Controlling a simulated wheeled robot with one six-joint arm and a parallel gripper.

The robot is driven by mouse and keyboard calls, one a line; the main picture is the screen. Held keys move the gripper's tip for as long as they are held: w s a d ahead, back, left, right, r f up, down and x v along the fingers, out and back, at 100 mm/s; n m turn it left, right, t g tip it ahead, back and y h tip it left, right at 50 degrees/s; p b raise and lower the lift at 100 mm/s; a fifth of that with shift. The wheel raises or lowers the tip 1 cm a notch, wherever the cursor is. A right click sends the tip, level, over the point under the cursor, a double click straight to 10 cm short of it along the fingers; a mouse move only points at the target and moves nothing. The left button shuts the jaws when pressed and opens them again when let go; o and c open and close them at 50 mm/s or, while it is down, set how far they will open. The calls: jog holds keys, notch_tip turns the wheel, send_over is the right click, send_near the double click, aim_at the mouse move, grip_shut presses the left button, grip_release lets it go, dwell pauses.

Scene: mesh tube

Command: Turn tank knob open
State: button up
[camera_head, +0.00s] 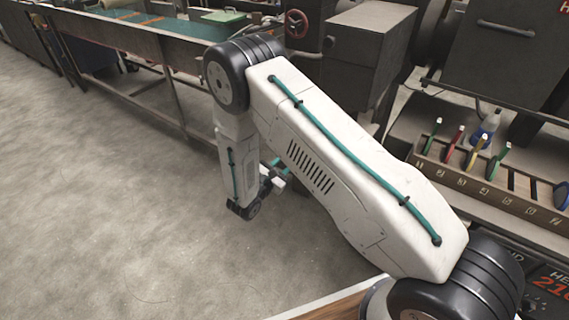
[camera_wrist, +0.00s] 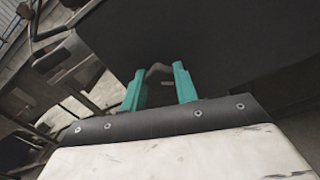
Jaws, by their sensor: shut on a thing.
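In the wrist view, the two teal fingers of my gripper (camera_wrist: 160,86) stand on either side of a small dark grey rounded piece, the tank knob (camera_wrist: 158,70). My gripper is shut on it. Only the knob's top shows between the fingertips. Behind it is a large dark flat panel, apparently the tank's side (camera_wrist: 215,45). In the head view, my gripper (camera_head: 274,176) shows only in part, low beside my forearm. My own arm covers the area there, and I cannot make out the held knob in that view.
A red-rimmed handwheel (camera_head: 297,24) is on the machinery behind my arm. A long green-topped table (camera_head: 150,38) stands at the back left. A numbered wooden rack (camera_head: 490,188) with coloured-handled tools is on the right. The concrete floor (camera_head: 100,210) at left is clear.

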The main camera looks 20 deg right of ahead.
jog(key=shift+n, duration=3)
jog(key=shift+w, duration=0.1)
jog(key=o, duration=1)
jog(key=v, duration=0.8)
